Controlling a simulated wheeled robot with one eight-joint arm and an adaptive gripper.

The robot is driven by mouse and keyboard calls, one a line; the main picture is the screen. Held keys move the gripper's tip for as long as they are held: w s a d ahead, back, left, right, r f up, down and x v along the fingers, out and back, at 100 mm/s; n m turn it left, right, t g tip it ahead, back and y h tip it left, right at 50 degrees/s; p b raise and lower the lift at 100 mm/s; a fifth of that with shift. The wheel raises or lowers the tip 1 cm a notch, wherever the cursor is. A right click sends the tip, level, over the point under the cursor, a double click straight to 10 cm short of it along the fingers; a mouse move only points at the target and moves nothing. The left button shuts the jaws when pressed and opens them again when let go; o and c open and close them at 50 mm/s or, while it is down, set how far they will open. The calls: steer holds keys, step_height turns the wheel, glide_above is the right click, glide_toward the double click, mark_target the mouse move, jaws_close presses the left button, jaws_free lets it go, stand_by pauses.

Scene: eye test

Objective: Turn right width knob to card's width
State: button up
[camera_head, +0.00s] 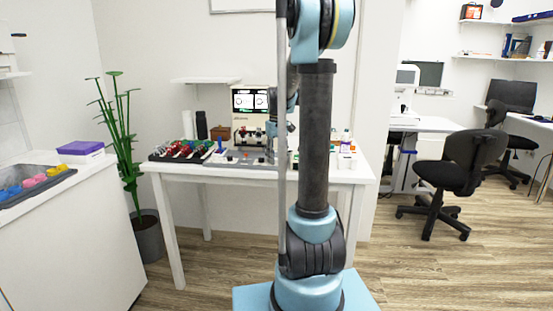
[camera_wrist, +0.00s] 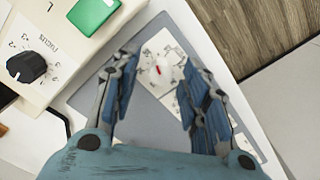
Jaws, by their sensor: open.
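A cream eye-test instrument (camera_head: 243,118) with a screen of two round dials stands on the white table in the head view. Its cream body (camera_wrist: 60,35) fills the upper left of the wrist view, with a black knob (camera_wrist: 27,67) marked FOCUS. My gripper (camera_wrist: 159,62) is open, its two blue-grey fingers apart over a grey plate. Between them, below, is a white panel (camera_wrist: 150,50) with dark printed marks and a small white piece with a red line (camera_wrist: 157,69). I cannot tell whether that piece is a width knob. No readable width value shows.
A green block (camera_wrist: 93,12) lies on the cream body. On the white table (camera_head: 160,167) stand a dark rack (camera_head: 185,152) of coloured items at left and small bottles (camera_head: 346,140) at right. A plant (camera_head: 125,140) stands left; a black chair (camera_head: 460,165) stands right.

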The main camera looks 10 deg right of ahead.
steer(key=shift+f, duration=0.15)
jaws_close()
steer(key=shift+m, duration=1.1)
jaws_free()
